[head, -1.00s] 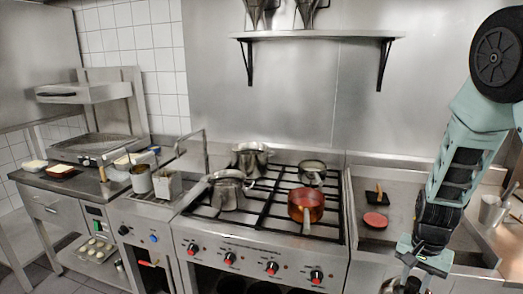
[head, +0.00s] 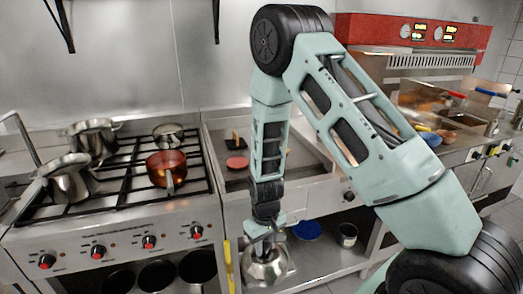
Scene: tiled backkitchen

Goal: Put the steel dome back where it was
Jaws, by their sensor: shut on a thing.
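The steel dome (head: 266,268) is a shiny rounded cover, low in the middle of the head view, in front of the griddle unit. My gripper (head: 266,243) points down from above and is shut on the top of the dome. The dome hangs upright, below the level of the griddle (head: 218,131). The exact hold on its top is small and partly hidden by my gripper. A red patty (head: 237,163) lies on the griddle, and a small dark item with an upright handle (head: 236,142) is behind it.
A lower shelf (head: 325,262) behind the dome holds a blue round item (head: 307,229) and a metal cup (head: 348,235). A stove (head: 120,190) with several pots is on the left. A yellow upright bar (head: 228,268) is just left of the dome. A fryer counter (head: 440,120) is at right.

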